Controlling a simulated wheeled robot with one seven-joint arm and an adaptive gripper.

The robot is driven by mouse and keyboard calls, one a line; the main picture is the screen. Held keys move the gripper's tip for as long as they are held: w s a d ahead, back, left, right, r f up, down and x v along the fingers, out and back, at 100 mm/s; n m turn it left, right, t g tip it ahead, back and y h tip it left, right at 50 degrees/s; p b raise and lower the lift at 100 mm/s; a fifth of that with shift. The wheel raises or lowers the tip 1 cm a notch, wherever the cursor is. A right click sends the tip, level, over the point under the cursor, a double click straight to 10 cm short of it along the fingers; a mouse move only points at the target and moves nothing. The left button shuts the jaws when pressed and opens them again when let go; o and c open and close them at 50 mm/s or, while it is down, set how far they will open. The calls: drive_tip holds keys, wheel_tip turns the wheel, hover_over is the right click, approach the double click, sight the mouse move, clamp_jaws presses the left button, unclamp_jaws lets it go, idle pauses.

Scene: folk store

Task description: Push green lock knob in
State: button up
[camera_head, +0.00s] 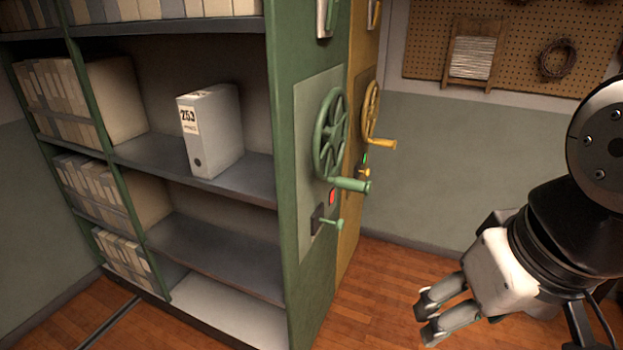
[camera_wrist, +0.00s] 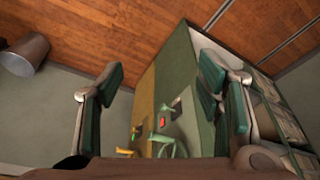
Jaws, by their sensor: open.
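The green lock knob (camera_head: 338,224) sticks out from a dark plate low on the end panel of the green shelf unit (camera_head: 308,262). A red indicator (camera_head: 332,197) sits just above it, below the green handwheel (camera_head: 325,135) and its crank handle (camera_head: 352,185). My gripper (camera_head: 425,316) is right of the knob and lower in the head view, apart from it and empty. In the wrist view my gripper (camera_wrist: 163,85) is open, with the two fingers wide apart.
A yellow unit with a yellow handwheel (camera_head: 371,110) and crank stands just behind the green one. A white binder (camera_head: 210,130) stands on a shelf. A metal bin (camera_wrist: 25,55) is on the floor in the wrist view.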

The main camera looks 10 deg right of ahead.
drive_tip(key=shift+c, duration=0.6)
drive_tip(key=w+a+f+m+g+y+b, duration=0.2)
drive_tip(key=w+f+m+y+b, duration=0.15)
drive_tip(key=w, duration=0.35)
drive_tip(key=w+a+f+m+g+y+b, duration=0.1)
drive_tip(key=w+a+f+m+y+b, duration=0.1)
drive_tip(key=w+a+f+m+b, duration=0.3)
drive_tip(key=m+t+y+b, duration=0.9)
drive_tip(key=m+y+b, duration=0.1)
drive_tip(key=m+b, duration=0.65)
approach(343, 227)
drive_tip(key=shift+m, duration=0.4)
drive_tip(key=x, duration=1)
drive_tip(key=shift+w+a+f, duration=0.1)
drive_tip(key=shift+w+f, duration=0.05)
drive_tip(key=shift+w, duration=0.25)
